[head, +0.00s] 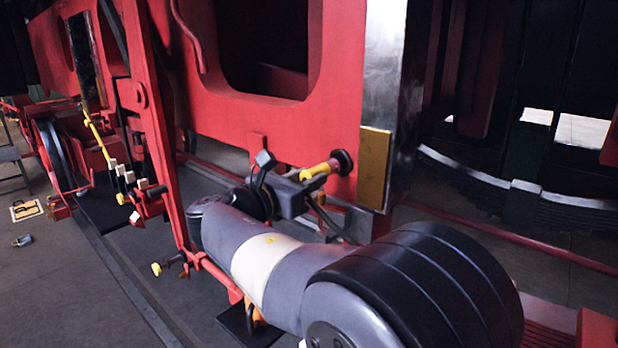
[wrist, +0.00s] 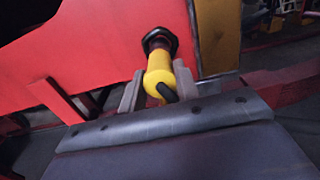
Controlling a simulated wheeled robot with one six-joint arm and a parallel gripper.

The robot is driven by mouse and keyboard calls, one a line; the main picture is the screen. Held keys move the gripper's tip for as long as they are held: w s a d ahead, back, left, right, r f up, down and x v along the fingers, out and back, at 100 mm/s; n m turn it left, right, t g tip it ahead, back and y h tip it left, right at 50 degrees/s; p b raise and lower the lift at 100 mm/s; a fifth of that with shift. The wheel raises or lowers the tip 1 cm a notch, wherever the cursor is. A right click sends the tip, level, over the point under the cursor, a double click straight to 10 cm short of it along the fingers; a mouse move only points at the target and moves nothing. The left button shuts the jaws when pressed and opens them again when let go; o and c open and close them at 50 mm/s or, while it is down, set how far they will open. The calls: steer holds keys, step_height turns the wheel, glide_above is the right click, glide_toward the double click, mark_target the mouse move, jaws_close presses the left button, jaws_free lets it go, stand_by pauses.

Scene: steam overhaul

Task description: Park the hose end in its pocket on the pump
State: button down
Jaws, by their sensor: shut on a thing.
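The yellow hose end (head: 316,172) is in front of the red frame, and it also shows in the wrist view (wrist: 159,76). My gripper (wrist: 157,80) is shut on it, one jaw on each side. A black collar (wrist: 159,41) is at its far end, close against the red frame; I cannot tell whether they touch. A dark hose (head: 326,218) curves down beside my gripper. An orange thing (head: 258,316) on a black base (head: 238,326) shows below my arm, mostly hidden. I cannot tell whether it is the pump, and I cannot make out the pocket.
The red frame (head: 258,118) stands behind my gripper, with a brass-coloured plate (head: 374,170) just right of the hose end. A red upright (head: 160,130) and white-ended levers (head: 127,177) are at left. The grey floor (head: 60,285) is mostly clear at front left.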

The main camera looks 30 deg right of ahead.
steer(key=shift+p+v, duration=0.35)
steer(key=shift+v, duration=2.1)
